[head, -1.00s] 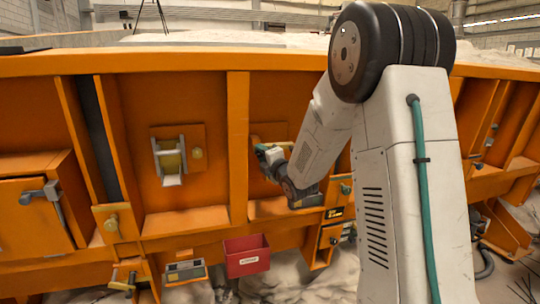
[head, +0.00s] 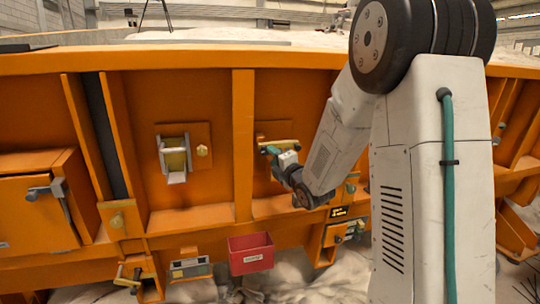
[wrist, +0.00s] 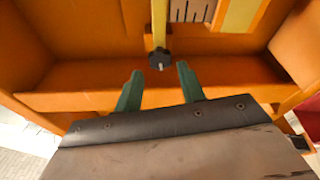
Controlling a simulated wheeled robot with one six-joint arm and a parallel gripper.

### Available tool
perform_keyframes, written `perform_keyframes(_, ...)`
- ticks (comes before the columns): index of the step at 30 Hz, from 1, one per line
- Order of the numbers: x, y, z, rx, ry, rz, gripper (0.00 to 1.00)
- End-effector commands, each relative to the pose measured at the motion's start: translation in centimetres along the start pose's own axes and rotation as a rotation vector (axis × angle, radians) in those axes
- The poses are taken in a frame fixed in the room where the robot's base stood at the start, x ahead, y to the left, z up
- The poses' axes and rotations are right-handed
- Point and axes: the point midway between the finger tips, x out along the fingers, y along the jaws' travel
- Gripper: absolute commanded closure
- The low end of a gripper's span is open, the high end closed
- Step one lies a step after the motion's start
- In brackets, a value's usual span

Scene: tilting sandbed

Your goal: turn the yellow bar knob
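A pale yellow bar (head: 280,143) shows on the orange panel just beyond my gripper in the head view. The wrist view shows a yellow bar (wrist: 159,25) with a dark round piece at its lower end; I cannot tell whether it is the same bar. My gripper (wrist: 160,71) has two teal fingers, spread apart and empty. The dark end lies just beyond the fingertips, between them in the picture; no contact shows. In the head view my gripper (head: 272,158) is small, in front of the panel and partly covering what is behind it.
An orange ledge (wrist: 80,99) crosses below the bar. A slotted plate (wrist: 190,10) is to its right. In the head view an upright rib (head: 243,150) stands left of my gripper. A red bin (head: 250,255) hangs below. Another yellow handle (head: 127,275) is at lower left.

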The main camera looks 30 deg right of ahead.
Motion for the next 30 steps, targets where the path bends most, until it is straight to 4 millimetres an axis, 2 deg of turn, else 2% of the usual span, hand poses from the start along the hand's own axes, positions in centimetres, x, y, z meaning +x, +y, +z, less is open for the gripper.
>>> perform_keyframes(3,-1.9,0.0,-0.1,0.0,0.001,0.0,0.61)
perform_keyframes(7,-3.0,0.0,-0.1,0.0,0.002,0.0,0.61)
perform_keyframes(20,-3.4,0.2,-0.3,0.014,0.002,-0.013,0.61)
perform_keyframes(26,-4.5,1.0,-2.0,0.203,-0.025,-0.196,0.61)
perform_keyframes(30,-7.8,1.6,-4.3,0.469,-0.109,-0.433,0.61)
